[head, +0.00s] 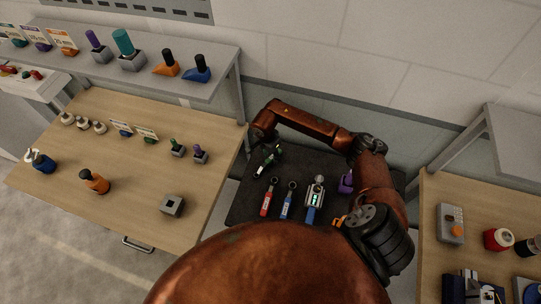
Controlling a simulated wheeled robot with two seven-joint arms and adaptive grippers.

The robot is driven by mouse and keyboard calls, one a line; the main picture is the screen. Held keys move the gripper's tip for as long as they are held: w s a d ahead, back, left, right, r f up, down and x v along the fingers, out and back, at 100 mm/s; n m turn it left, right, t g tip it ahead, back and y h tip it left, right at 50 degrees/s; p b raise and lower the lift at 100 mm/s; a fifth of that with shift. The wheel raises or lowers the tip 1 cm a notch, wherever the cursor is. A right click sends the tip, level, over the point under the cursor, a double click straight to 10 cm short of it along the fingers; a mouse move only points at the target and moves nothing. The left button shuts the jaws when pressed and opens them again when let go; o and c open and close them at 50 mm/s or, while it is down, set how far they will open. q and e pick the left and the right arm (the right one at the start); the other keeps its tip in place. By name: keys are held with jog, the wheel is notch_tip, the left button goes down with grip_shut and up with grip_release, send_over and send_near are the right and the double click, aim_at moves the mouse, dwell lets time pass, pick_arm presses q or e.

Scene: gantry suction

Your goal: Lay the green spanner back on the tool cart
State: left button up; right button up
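The tool cart's dark top (240,205) is in the middle of the head view, between two wooden tables. My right arm reaches across above it, and my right gripper (269,155) points down over its far left part. The gripper appears shut on the green spanner (275,159), which is slanted, with its pale ends showing on both sides of the dark fingers. Whether the spanner touches the cart top is hard to tell. A red spanner (266,200) and a blue spanner (288,202) lie side by side nearer to me. My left gripper is out of view.
A meter with a lit display (315,196) and a purple item (346,182) are right of the spanners. The left table (135,208) carries several small parts beneath a grey shelf. The right table (432,190) holds a grey box (450,224) and a red item (497,239).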

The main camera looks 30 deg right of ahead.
aim_at(268, 160)
jog(key=shift+r, duration=0.15)
jog(key=shift+w+r, duration=0.1)
jog(key=shift+r, duration=0.25)
notch_tip(268, 160, up, 11)
jog(key=a+b, duration=0.1)
jog(key=shift+s+a, duration=0.3)
jog(key=shift+s, duration=0.05)
jog(key=shift+r, duration=0.1)
